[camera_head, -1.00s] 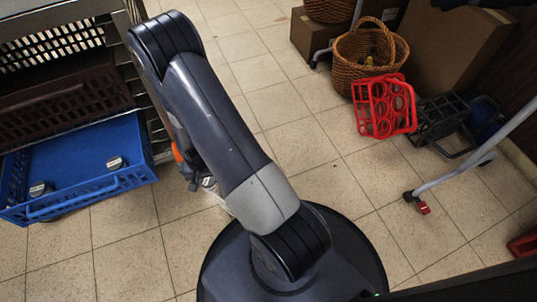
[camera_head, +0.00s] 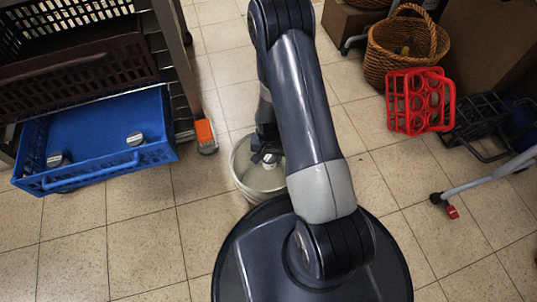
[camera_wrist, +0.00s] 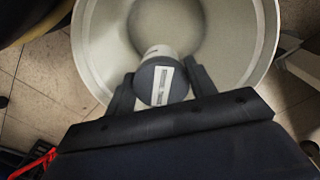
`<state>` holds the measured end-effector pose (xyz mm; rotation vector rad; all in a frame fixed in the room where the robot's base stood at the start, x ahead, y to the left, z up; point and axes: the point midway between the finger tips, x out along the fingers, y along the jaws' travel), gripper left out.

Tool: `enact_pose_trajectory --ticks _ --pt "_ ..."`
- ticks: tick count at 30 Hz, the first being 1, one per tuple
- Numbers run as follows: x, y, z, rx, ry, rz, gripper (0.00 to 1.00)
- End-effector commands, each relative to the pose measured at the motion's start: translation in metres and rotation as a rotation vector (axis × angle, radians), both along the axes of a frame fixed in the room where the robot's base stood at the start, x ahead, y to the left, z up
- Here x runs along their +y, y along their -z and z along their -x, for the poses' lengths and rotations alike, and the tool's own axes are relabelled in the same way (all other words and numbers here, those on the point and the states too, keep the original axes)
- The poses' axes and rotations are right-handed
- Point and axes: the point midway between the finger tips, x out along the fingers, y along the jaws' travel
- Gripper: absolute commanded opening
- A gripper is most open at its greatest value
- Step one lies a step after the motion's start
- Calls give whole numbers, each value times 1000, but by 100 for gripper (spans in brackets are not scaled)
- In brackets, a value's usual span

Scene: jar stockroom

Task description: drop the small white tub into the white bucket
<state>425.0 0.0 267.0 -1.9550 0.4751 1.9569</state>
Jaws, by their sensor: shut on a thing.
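The small white tub (camera_wrist: 160,53) has a dark lid end with a pale label. It sits between the two fingers of my gripper (camera_wrist: 162,82) in the wrist view, and the jaws are shut on it. The white bucket (camera_wrist: 88,50) is open and lies beyond the tub in that view, with the tub over its mouth. In the head view the bucket (camera_head: 243,178) stands on the floor behind my arm, which hides its right part. My gripper (camera_head: 265,158) shows at the bucket's mouth there; the tub is hard to make out.
A blue crate (camera_head: 110,165) with two small lidded jars sits low on a rack at left, below a dark brown crate (camera_head: 75,75). A wicker basket (camera_head: 395,65), red bottle carrier (camera_head: 420,112) and black carrier (camera_head: 475,125) stand at right. Tiled floor between is clear.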

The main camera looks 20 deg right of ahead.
Motion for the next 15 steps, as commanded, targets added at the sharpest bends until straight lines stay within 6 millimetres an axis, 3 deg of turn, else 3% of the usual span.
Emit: enact_pose_trajectory --ticks 6,7,15 --pt "0 0 0 -1 0 0 24" --pt "0 0 0 -1 0 0 54" --pt "0 0 0 -1 0 0 76"
